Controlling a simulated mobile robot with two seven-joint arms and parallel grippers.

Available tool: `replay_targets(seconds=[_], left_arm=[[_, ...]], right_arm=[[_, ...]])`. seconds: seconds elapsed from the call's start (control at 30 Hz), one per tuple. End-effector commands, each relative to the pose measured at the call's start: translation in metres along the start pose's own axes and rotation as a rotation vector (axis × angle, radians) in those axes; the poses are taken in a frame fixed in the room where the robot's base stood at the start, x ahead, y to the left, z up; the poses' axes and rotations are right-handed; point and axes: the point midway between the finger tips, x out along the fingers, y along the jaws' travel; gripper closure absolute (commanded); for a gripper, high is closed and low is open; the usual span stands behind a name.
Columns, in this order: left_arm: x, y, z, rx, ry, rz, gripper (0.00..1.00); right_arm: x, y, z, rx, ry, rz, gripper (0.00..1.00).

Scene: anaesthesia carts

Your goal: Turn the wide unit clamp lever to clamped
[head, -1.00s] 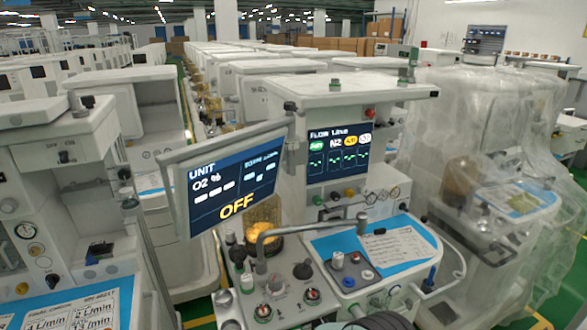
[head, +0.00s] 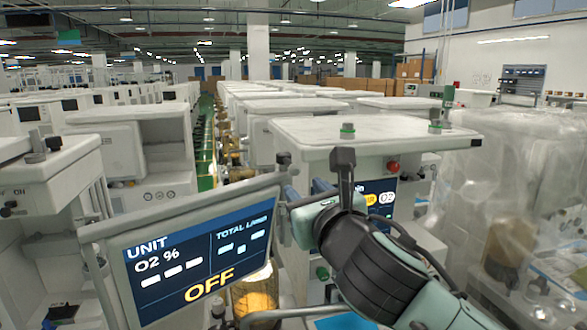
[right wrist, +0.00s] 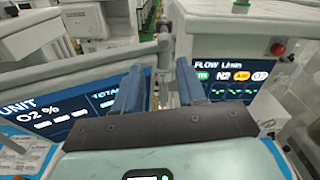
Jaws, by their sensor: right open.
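The wide unit screen (head: 195,262), reading UNIT and OFF, stands at the lower left of the head view. A grey post with a dark knob (head: 284,160) rises at its right edge; I cannot tell for sure which part is the clamp lever or how it is turned. My right gripper (head: 306,190) is just right of this post, with its blue fingers apart. In the right wrist view the gripper (right wrist: 158,85) is open and empty, and the grey post and bracket (right wrist: 165,45) show just beyond and between the fingertips. My left gripper is not in view.
The flow screen (head: 381,196) is partly hidden behind my right arm. The machine's white top (head: 385,130) with a red knob (head: 393,167) lies behind the gripper. A plastic-covered machine (head: 510,190) stands at right. More carts fill the left and back.

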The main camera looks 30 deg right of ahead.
Motion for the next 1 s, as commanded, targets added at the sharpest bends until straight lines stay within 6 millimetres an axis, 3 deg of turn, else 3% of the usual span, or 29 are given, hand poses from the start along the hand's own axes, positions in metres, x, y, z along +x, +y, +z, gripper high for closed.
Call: replay_targets(seconds=[0.17, 0.7, 1.0], left_arm=[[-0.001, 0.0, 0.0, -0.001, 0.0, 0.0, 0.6], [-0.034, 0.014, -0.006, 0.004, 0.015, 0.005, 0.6], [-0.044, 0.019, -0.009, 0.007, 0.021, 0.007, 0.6]], right_arm=[[0.002, -0.011, 0.007, -0.021, -0.015, -0.02, 0.6], [0.105, -0.012, 0.011, -0.022, -0.015, -0.02, 0.6], [0.129, -0.013, 0.009, -0.02, -0.015, -0.018, 0.6]])
